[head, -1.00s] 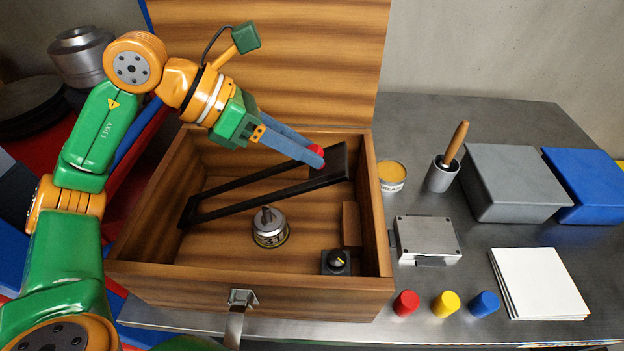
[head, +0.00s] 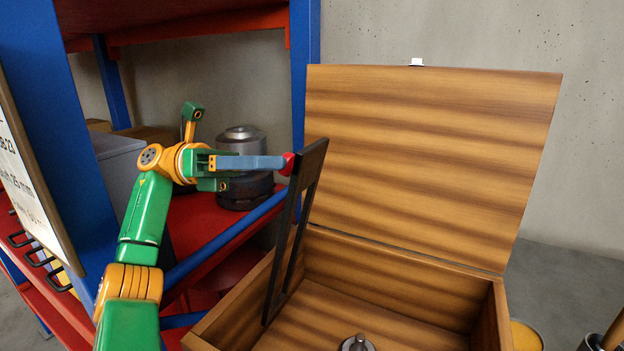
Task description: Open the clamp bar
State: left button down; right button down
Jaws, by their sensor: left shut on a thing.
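The black clamp bar (head: 309,190) is a flat frame inside the wooden box (head: 400,285). It stands steeply raised at the box's left side, its lower end down inside the box and its top end above the rim. My left gripper (head: 288,163) is shut on the bar near its top end, with the red fingertip at the bar's left edge. The metal spindle (head: 357,343) on the box floor is cut off by the bottom edge. My right gripper is not in view.
The open wooden lid (head: 430,160) stands up behind the box. A red and blue shelf rack (head: 200,225) with a dark metal pot-like part (head: 245,170) is at the left, close behind my left arm. A yellow-topped tin (head: 525,335) shows at the lower right.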

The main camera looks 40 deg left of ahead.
pick_arm(q)
jog(key=shift+s+a+t+h, duration=0.15)
jog(key=shift+s+a+h, duration=0.1)
jog(key=shift+a, duration=0.6)
jog(key=shift+s+a+t+h, duration=0.15)
jog(key=shift+s+a+h, duration=0.1)
jog(key=shift+a, duration=0.55)
